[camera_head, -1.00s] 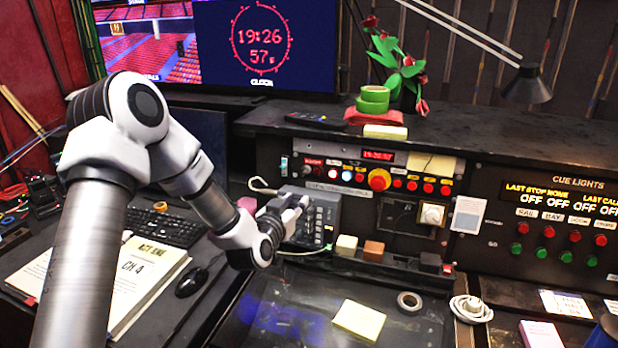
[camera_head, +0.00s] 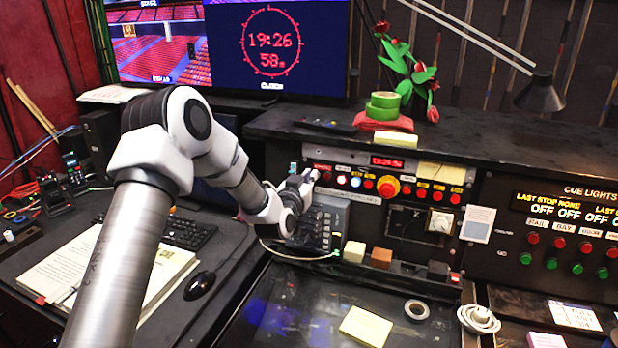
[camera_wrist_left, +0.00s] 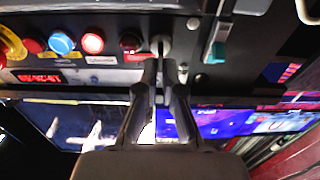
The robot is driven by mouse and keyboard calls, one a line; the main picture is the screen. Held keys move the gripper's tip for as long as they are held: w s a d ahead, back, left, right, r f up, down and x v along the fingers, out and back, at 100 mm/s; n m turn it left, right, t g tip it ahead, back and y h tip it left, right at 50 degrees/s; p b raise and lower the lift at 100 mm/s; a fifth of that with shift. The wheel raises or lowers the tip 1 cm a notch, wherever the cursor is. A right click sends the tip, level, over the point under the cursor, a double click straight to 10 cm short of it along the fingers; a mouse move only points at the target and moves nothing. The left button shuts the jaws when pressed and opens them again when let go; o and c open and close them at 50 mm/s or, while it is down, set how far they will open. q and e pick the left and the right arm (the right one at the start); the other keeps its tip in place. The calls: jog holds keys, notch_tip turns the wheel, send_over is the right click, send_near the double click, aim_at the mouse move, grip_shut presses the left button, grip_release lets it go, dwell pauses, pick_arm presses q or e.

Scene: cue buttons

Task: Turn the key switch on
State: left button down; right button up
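The key switch (camera_wrist_left: 162,44) shows in the left wrist view as a small pale round piece at the panel's edge, between a dark red button and a teal-tipped lever. My left gripper (camera_wrist_left: 160,68) points at it, its two fingers a narrow gap apart with the tips at or just short of the switch. Whether they touch it I cannot tell. In the head view my left gripper (camera_head: 311,178) is at the left end of the console's button row and hides the switch. My right gripper is not in view.
Beside the switch are a teal-tipped lever (camera_wrist_left: 217,50) and a row of buttons, with a blue one (camera_wrist_left: 61,43) and a large red knob (camera_head: 388,187). A grey keypad device (camera_head: 318,225) stands below my gripper. The desk in front holds a yellow note pad (camera_head: 366,325).

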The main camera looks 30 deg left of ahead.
pick_arm(q)
jog(key=shift+f+m, duration=0.1)
jog(key=shift+m, duration=0.3)
jog(key=m+h, duration=0.1)
jog(key=m, duration=0.3)
jog(key=shift+d+m, duration=0.15)
jog(key=shift+m, duration=0.25)
jog(key=m+h+p, duration=0.1)
jog(key=m, duration=0.5)
jog(key=shift+w+d+p, duration=0.1)
jog(key=shift+p, duration=0.25)
jog(key=m+p, duration=0.1)
jog(key=m, duration=0.2)
jog(key=shift+d+m+h, duration=0.1)
jog(key=shift+m+h, duration=0.2)
jog(key=shift+m, duration=0.1)
jog(key=shift+f+m+g+p, duration=0.1)
jog(key=shift+m+g+p, duration=0.4)
jog(key=shift+m+p, duration=1.05)
jog(key=shift+w+m+b, duration=0.1)
jog(key=shift+m+b, duration=0.3)
jog(key=shift+m, duration=0.25)
